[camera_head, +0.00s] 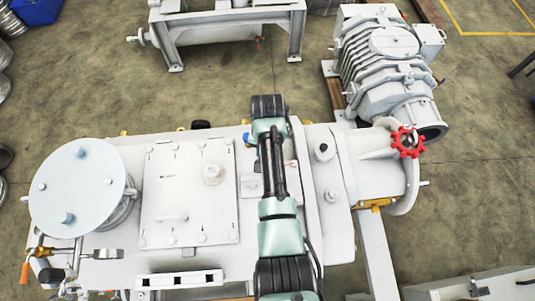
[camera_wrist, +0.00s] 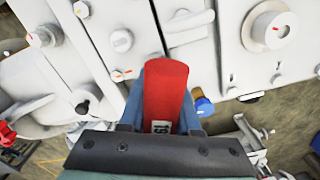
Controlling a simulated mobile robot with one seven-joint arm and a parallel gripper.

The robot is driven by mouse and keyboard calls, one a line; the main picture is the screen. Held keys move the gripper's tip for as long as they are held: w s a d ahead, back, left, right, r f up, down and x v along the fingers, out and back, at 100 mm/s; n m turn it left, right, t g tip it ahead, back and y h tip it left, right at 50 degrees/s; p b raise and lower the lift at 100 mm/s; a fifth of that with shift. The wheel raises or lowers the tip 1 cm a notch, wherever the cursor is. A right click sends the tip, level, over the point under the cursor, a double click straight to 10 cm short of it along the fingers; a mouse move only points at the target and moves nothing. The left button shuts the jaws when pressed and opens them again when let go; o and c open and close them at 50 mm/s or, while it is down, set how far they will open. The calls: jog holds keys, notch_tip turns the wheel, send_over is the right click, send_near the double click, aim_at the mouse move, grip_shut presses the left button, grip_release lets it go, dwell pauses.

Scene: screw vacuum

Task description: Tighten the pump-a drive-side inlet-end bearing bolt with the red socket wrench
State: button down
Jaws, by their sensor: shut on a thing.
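The red socket wrench (camera_wrist: 166,95) is in the wrist view, its red body between the blue fingers of my gripper (camera_wrist: 165,72), which is shut on it. The wrench's far end points at the white pump casing; its socket tip is hidden, so I cannot tell if it touches a bolt. Round bolt heads show on the casing, one at upper left (camera_wrist: 121,40) and another at the top left (camera_wrist: 81,9). I cannot tell which is the named bearing bolt. In the head view my arm crosses over the white pump body (camera_head: 190,190); my gripper and the wrench are hidden there.
A red handwheel (camera_head: 408,142) stands at the pump's right end. A ribbed grey machine (camera_head: 385,65) stands behind it, and a white frame (camera_head: 225,25) at the back. A large round flange (camera_head: 85,187) is at left. Open floor (camera_head: 245,75) lies behind the pump.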

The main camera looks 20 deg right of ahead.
jog(key=shift+f+b, duration=0.45)
jog(key=shift+f, duration=0.15)
jog(key=shift+m, duration=0.3)
jog(key=m+p, duration=0.1)
jog(key=m, duration=0.3)
jog(key=shift+m, duration=0.4)
jog(key=m, duration=0.3)
jog(key=m+p, duration=0.1)
jog(key=m, duration=0.2)
jog(key=shift+s+f, duration=0.1)
jog(key=shift+f, duration=0.1)
jog(key=shift+n+p, duration=0.35)
jog(key=shift+n, duration=0.35)
jog(key=shift+r, duration=0.1)
